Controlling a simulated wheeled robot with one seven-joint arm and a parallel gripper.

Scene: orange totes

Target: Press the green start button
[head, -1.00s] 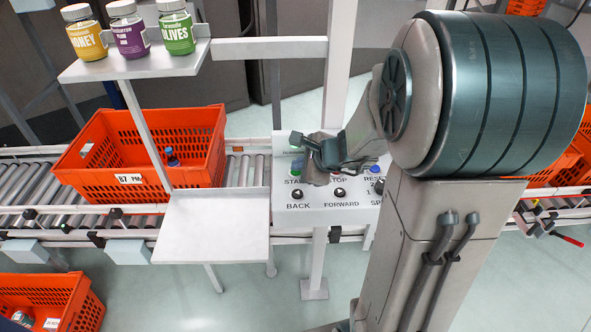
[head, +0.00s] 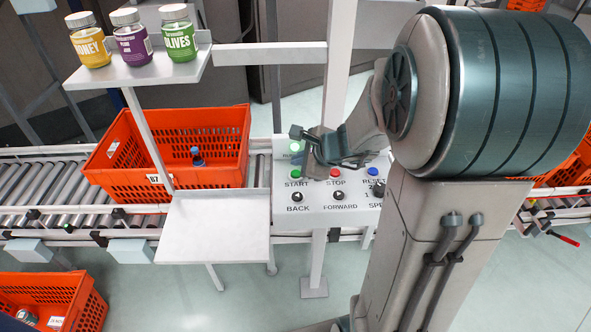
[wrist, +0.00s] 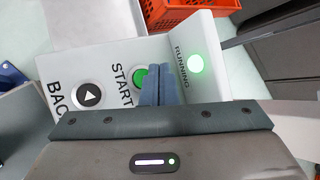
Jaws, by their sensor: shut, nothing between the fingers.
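The green start button (head: 297,173) is on the white control panel (head: 312,218), above the word START. In the wrist view the start button (wrist: 139,78) shows just left of my fingertips, partly hidden by them. My gripper (head: 299,134) is shut and empty, over the upper part of the panel. In the wrist view its two blue-grey fingers (wrist: 158,74) are together, between the start button and the RUNNING lamp. I cannot tell whether they touch the panel. The RUNNING lamp (wrist: 196,64) glows green.
The panel also has a red STOP button (head: 335,172), a blue RESET button (head: 373,171) and black BACK (head: 297,197) and FORWARD (head: 338,196) buttons. An orange tote (head: 110,188) with a bottle stands on the roller conveyor (head: 40,190). Jars stand on a shelf (head: 140,72).

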